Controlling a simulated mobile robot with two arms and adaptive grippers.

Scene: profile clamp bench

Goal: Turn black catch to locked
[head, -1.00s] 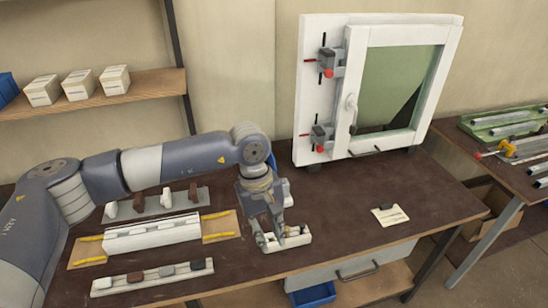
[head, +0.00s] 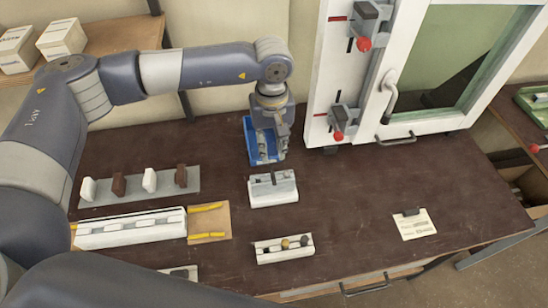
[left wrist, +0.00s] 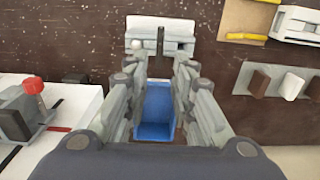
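A small white block (head: 273,190) with an upright black catch (head: 273,178) stands on the dark bench, right of the shelf-side parts. The block (left wrist: 175,28) and its black catch (left wrist: 160,42) also show at the top of the left wrist view. My left gripper (head: 268,150) is behind this block, over a blue tray (head: 252,138), apart from the catch. In the left wrist view its fingers (left wrist: 157,100) are spread and empty, with the blue tray (left wrist: 156,110) seen between them. My right gripper is out of view.
A white frame (head: 325,80) with red-knobbed clamps (head: 340,120) stands right of the gripper. A knobbed white block (head: 285,250) is in front. A white profile (head: 130,228) and a row of pegs (head: 140,187) lie left.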

